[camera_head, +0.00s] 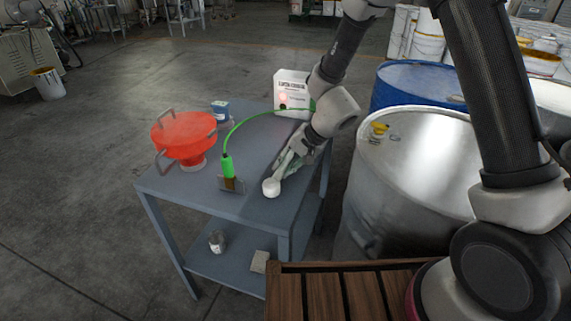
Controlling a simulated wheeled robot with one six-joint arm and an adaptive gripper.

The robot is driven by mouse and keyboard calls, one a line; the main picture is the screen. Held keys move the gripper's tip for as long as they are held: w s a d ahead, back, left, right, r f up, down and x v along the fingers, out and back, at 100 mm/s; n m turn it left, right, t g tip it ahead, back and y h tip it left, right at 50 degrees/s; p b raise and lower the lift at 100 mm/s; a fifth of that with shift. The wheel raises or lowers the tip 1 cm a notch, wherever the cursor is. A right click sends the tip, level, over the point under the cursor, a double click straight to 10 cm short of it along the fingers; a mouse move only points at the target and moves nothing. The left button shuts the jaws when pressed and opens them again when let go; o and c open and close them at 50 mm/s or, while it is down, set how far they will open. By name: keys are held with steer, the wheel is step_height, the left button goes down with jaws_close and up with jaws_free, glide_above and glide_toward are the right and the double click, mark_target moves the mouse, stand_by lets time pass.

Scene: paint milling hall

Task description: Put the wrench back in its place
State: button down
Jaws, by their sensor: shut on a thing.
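My gripper (290,163) is low over the right side of the blue-grey table (206,198). It is shut on a pale elongated thing (281,167), small and partly hidden by the fingers. I cannot tell from this view whether this is the wrench. No other wrench can be made out. A round white thing (271,188) is just below the gripper, near the table's front edge; I cannot tell whether it touches the held thing.
A bright green tool (227,167) with a curved green hose stands in a small holder. A red handled vessel (184,136), a blue container (220,109) and a labelled white container (291,94) are on the table. A large metal drum (415,150) stands close on the right.

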steer(key=shift+r, duration=0.8)
steer(key=shift+f, duration=0.1)
steer(key=shift+f, duration=0.7)
stand_by(0.7)
steer(key=c, duration=1.2)
jaws_free()
steer(key=v, duration=1.2)
